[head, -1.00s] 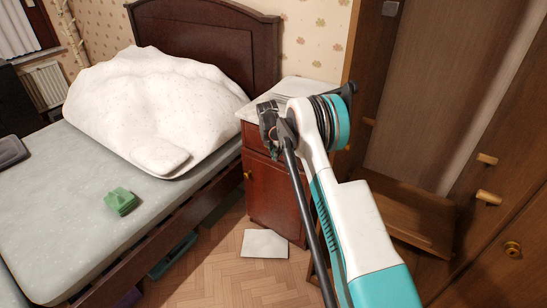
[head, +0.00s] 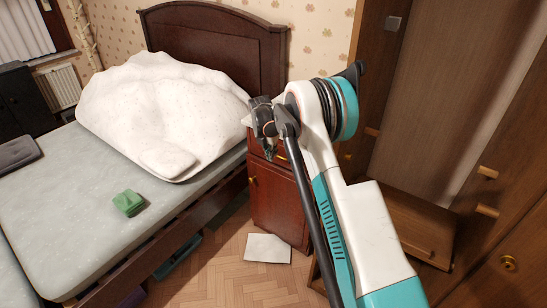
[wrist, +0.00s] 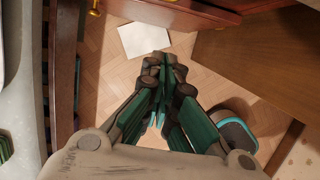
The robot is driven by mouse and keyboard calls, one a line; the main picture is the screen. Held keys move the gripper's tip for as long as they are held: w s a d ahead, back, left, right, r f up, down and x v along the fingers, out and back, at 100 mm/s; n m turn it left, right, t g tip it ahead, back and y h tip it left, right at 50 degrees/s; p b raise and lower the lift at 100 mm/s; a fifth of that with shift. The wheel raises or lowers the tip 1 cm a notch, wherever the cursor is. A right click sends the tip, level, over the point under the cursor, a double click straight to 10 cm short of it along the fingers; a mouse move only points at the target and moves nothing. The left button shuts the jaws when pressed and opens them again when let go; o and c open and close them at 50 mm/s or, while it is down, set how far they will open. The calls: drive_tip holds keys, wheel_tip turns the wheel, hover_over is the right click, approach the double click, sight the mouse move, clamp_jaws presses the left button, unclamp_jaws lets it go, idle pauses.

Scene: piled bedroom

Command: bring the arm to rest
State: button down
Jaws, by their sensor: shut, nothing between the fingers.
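My gripper (head: 268,148) hangs from the end of my raised arm, in front of the red-brown nightstand (head: 277,205) in the head view. In the wrist view my gripper (wrist: 160,115) points down toward the floor, its fingers together and empty. My arm's white and teal links stand upright on the right of the head view and hide much of the nightstand's top.
The bed (head: 70,215) on the left bears a bunched white duvet (head: 150,110) and a green object (head: 128,203). A white sheet (head: 268,248) lies on the parquet floor; it also shows in the wrist view (wrist: 144,40). A wooden wardrobe (head: 500,225) stands at right.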

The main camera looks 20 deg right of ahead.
drive_tip(key=s+a+r+m+t+y, duration=0.1)
drive_tip(key=s+a+r+m, duration=0.2)
drive_tip(key=s+r+m, duration=0.55)
drive_tip(key=s+a+r+m+t, duration=0.25)
drive_tip(key=s+r, duration=0.75)
drive_tip(key=r, duration=0.7)
drive_tip(key=s+a+r+m, duration=0.15)
drive_tip(key=s+m, duration=0.25)
drive_tip(key=s, duration=0.4)
drive_tip(key=s+a+r+m, duration=0.1)
drive_tip(key=s+r+m, duration=0.15)
drive_tip(key=s, duration=0.55)
drive_tip(key=s+f+m+t, duration=0.1)
drive_tip(key=s+f+m, duration=0.1)
drive_tip(key=s+m, duration=0.2)
drive_tip(key=s+a+f+m+t+y, duration=0.1)
drive_tip(key=s+f+m, duration=0.1)
drive_tip(key=s, duration=0.7)
drive_tip(key=shift+s+a+f+m, duration=0.2)
drive_tip(key=shift+s+f+m, duration=0.2)
drive_tip(key=shift+m, duration=0.45)
